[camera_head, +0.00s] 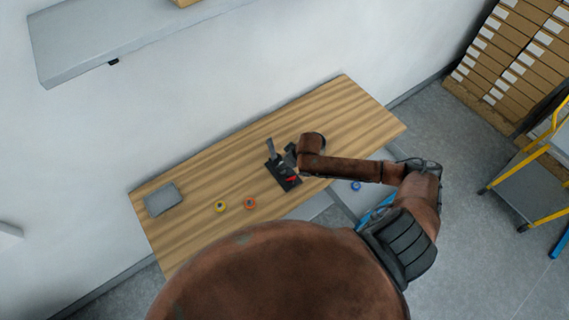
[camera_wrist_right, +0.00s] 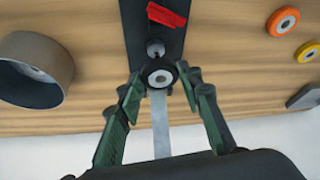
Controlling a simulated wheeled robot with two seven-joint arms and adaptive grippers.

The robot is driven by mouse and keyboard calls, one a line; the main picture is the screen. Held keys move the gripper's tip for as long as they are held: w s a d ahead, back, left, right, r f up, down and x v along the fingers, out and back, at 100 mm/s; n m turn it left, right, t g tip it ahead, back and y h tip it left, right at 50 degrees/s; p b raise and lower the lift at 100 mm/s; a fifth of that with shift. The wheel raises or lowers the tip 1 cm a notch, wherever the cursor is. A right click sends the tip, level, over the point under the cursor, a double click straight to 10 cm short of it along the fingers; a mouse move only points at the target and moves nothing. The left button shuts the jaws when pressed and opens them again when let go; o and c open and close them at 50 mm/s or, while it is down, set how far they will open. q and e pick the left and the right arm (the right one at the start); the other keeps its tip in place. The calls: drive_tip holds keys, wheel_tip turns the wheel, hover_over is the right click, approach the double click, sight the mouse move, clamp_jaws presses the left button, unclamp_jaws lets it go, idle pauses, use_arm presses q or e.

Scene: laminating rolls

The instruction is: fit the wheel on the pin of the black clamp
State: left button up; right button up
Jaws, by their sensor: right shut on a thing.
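The black clamp (camera_head: 284,177) lies on the wooden table, with a grey lever standing up and a red part. In the right wrist view its black base (camera_wrist_right: 152,20) and a short grey pin (camera_wrist_right: 155,47) show. My right gripper (camera_wrist_right: 160,82) is shut on a small black wheel (camera_wrist_right: 160,74) with a pale hub. The wheel is right by the pin in that view; I cannot tell whether they touch. The clamp's grey lever (camera_wrist_right: 160,122) passes between the fingers. In the head view my arm largely hides the wheel and fingers. My left gripper is not in view.
An orange wheel (camera_head: 250,203), a yellow wheel (camera_head: 220,207) and a grey box (camera_head: 161,199) lie left of the clamp. A grey hollow cylinder (camera_wrist_right: 36,70) stands on the other side. A blue ring (camera_head: 356,186) shows beyond the table's front edge. A shelf (camera_head: 120,42) hangs above.

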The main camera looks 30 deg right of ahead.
drive_tip(key=shift+f+b, duration=1.25)
drive_tip(key=shift+b, duration=0.2)
drive_tip(key=shift+f, duration=0.55)
drive_tip(key=o, duration=1.1)
drive_tip(key=shift+o, duration=0.2)
drive_tip(key=v, duration=1.2)
drive_tip(key=shift+s+a+f, duration=0.1)
